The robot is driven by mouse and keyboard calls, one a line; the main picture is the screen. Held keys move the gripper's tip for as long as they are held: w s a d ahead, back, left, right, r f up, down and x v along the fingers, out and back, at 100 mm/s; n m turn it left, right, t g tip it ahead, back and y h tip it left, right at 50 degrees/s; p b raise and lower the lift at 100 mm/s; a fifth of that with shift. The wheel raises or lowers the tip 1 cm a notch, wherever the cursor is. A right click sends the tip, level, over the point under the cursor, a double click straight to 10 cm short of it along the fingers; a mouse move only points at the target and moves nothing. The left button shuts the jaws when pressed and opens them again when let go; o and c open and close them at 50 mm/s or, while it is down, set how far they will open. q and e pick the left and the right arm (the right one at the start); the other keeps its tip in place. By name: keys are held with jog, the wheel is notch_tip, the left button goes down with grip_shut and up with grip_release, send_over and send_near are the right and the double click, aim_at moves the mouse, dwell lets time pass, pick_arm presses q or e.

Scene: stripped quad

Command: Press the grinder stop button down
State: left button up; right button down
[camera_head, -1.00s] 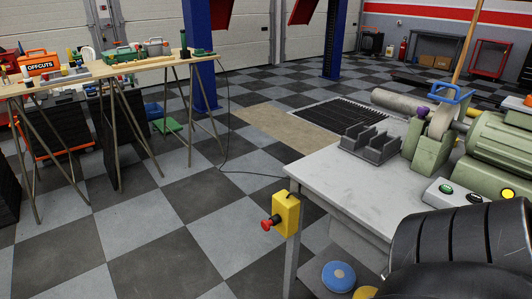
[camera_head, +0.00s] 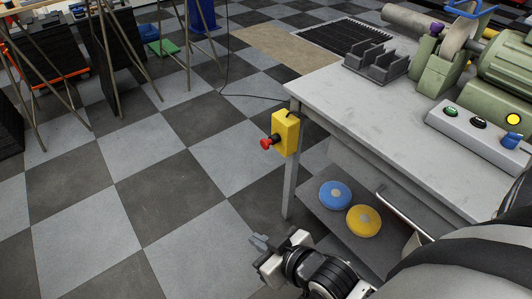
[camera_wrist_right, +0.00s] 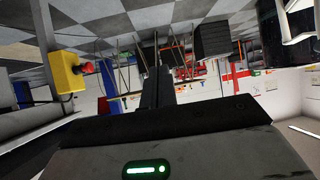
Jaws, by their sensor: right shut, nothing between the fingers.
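The red mushroom stop button (camera_head: 266,143) sticks out to the left from a yellow box (camera_head: 286,133) on the front left leg of the grey grinder bench. It also shows in the right wrist view (camera_wrist_right: 88,66), beside its yellow box (camera_wrist_right: 65,73) at the left. My right gripper (camera_head: 258,242) is shut and empty, low in front of the bench, below the button and apart from it. Its shut fingers (camera_wrist_right: 157,88) show in the middle of the right wrist view. My left gripper is not in view.
The green bench grinder (camera_head: 500,58) stands on the bench top (camera_head: 400,121) near a control panel (camera_head: 478,122). Blue (camera_head: 335,194) and yellow (camera_head: 364,221) discs lie on the lower shelf. A dark cable (camera_head: 224,75) runs behind the bench.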

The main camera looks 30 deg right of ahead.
pick_arm(q)
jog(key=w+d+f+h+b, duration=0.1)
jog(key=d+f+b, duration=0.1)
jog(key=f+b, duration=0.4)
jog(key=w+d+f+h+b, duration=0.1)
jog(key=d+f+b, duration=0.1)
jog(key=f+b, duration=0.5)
jog(key=b, duration=0.5)
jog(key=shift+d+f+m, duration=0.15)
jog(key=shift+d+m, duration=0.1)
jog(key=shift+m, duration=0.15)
pick_arm(e)
jog(key=w+d+f+n+t+h, duration=0.2)
jog(key=w+d+f+n, duration=0.3)
jog(key=w, duration=0.5)
jog(key=w+d+f+n+t+h, duration=0.3)
jog(key=w+d+f+n+t, duration=0.1)
jog(key=w+d+n, duration=0.3)
jog(key=w+f+n, duration=0.1)
jog(key=w+n, duration=0.1)
jog(key=shift+w+d+t, duration=0.3)
jog(key=shift+w, duration=0.05)
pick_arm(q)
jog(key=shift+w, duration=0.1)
pick_arm(e)
jog(key=shift+r, duration=0.1)
